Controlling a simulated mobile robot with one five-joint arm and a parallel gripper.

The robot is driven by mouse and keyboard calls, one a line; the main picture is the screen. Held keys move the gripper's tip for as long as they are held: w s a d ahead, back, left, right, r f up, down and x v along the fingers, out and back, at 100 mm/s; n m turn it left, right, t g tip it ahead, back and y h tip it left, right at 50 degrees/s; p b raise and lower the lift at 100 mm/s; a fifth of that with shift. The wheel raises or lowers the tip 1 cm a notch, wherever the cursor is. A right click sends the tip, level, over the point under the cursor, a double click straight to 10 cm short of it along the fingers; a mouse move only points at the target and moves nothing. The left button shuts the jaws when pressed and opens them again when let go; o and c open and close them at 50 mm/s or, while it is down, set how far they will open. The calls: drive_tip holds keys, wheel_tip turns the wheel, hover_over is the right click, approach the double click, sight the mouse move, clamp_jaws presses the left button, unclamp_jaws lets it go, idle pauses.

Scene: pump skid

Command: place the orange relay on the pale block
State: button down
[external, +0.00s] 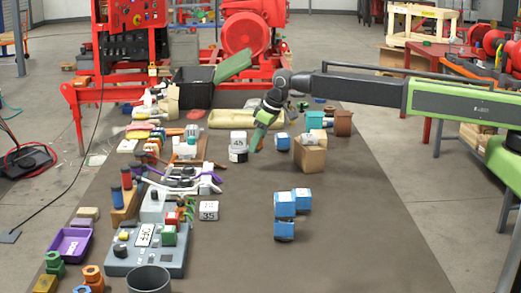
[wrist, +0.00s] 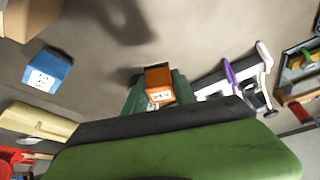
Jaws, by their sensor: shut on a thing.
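The orange relay (wrist: 158,78) has a white marked label on its near face. My gripper's green fingers (wrist: 158,92) are shut on it in the wrist view. In the external view my gripper (external: 254,142) points down over the table and the relay cannot be made out there. Just left of the gripper a white marked block (external: 238,138) sits above a dark-banded white piece. Another white marked block (external: 208,210) lies nearer the camera. I cannot tell for certain which is the pale block. Neither shows clearly in the wrist view.
A blue block (external: 282,142) and a cardboard box (external: 310,155) stand right of my gripper. A cream tray (external: 237,118) lies behind. A purple-handled clamp (wrist: 232,75) lies to the left in the external view. Stacked blue blocks (external: 285,205) stand nearer the camera. The right front table is clear.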

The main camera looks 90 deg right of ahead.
drive_tip(key=s+d+r+p, duration=0.3)
drive_tip(key=s+d+r, duration=0.1)
drive_tip(key=s, duration=0.2)
drive_tip(key=shift+d+r, duration=0.3)
drive_tip(key=shift+d, duration=0.1)
